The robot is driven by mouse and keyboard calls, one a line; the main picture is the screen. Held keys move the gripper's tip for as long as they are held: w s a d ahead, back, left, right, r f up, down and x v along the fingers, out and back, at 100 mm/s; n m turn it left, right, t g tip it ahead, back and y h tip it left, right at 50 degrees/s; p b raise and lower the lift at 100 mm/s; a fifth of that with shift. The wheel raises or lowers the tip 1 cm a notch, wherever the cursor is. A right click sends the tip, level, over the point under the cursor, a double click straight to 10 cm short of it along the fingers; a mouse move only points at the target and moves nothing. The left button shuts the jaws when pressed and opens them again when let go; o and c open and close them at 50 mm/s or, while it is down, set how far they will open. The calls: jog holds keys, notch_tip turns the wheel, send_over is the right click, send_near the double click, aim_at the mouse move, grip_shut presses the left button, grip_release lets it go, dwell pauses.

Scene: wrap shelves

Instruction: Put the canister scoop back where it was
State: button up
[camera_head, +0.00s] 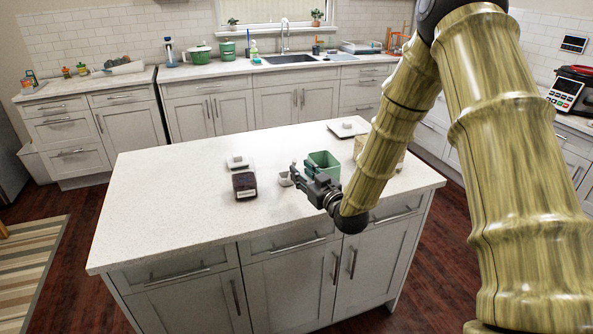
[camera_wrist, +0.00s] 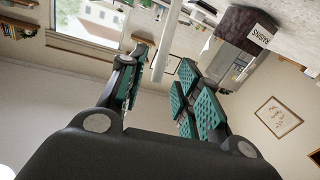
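A small pale scoop (camera_head: 285,179) is on the island top, just left of my gripper (camera_head: 299,174). In the wrist view a slim pale rod (camera_wrist: 163,48), apparently its handle, shows between the fingertips. My gripper in that view (camera_wrist: 160,64) is open, with a clear gap between the green-padded fingers; contact with the rod cannot be told. A dark canister (camera_head: 244,185) labelled RAISINS stands left of the scoop and also shows in the wrist view (camera_wrist: 240,24). A green square canister (camera_head: 324,163) stands behind my gripper, partly hidden by it.
A white lid (camera_head: 237,161) lies behind the dark canister, and another pale lid (camera_head: 347,129) lies farther back. A beige object (camera_head: 390,160) is partly hidden behind my arm. The left part of the island top (camera_head: 160,205) is clear.

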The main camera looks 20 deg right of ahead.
jog(key=b+v, duration=0.1)
jog(key=v, duration=0.6)
jog(key=s+a+f+m+g+h, duration=0.1)
jog(key=s+f+g, duration=0.2)
jog(key=s+f, duration=0.5)
jog(key=s+a+f+m+g, duration=0.1)
jog(key=s+a+f+g, duration=0.15)
jog(key=f, duration=0.85)
jog(key=s+a+f+g+h, duration=0.1)
jog(key=s+f+g, duration=0.3)
jog(key=s+f, duration=0.45)
jog(key=s+f+m+g+h, duration=0.1)
jog(key=s+f+g, duration=0.3)
jog(key=s+f, duration=0.3)
jog(key=s+a+f+m+g, duration=0.1)
jog(key=s+f+g, duration=0.3)
jog(key=s, duration=1.4)
notch_tip(320, 180, down, 3)
jog(key=shift+a+f+h, duration=0.15)
jog(key=shift+a+h, duration=0.2)
jog(key=shift+h, duration=0.05)
